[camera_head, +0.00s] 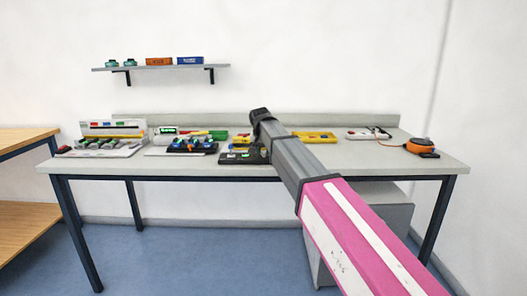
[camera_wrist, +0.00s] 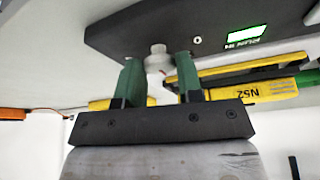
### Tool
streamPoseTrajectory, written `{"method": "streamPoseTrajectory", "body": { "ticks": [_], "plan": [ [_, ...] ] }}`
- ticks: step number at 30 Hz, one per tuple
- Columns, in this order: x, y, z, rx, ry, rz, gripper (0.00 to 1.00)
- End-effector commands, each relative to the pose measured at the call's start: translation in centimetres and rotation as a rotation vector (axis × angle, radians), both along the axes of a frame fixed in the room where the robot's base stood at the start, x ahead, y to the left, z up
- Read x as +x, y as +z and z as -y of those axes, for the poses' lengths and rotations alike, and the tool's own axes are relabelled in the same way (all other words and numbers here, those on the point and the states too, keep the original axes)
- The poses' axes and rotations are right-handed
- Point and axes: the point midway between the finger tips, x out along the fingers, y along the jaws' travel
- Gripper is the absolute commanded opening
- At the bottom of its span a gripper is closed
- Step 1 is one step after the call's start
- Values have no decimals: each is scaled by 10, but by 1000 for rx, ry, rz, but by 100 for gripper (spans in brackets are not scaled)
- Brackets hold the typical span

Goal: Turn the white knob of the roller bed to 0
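In the wrist view the dark panel of the roller bed (camera_wrist: 120,32) crosses the top, with a lit green display (camera_wrist: 247,36); its small lettering is upside down. The white knob (camera_wrist: 157,62) stands out from the panel, with a small red mark on it. My gripper (camera_wrist: 158,66) has its two green fingers on either side of the knob, very near its sides. I cannot tell whether they touch it. In the head view a dark box with a green display (camera_head: 240,156) sits at the table's front, partly behind my arm, which hides my gripper and the knob.
A yellow part marked N52 (camera_wrist: 250,92) lies close to my fingers in the wrist view. On the grey table (camera_head: 340,157) stand other dark control boxes (camera_head: 192,147), a yellow tray (camera_head: 314,137) and an orange tape-like device (camera_head: 418,145). A shelf (camera_head: 160,67) hangs above.

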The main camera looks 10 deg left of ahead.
Motion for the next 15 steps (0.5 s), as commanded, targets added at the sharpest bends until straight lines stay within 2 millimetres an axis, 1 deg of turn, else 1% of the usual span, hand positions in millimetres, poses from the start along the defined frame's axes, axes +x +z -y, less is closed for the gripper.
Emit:
{"method": "streamPoseTrajectory", "body": {
  "ticks": [8, 15],
  "plan": [
    [0, 0, 1, 0, 31, 1, 10],
    [0, 0, 2, 1, 160, 0, 10]
  ]
}}
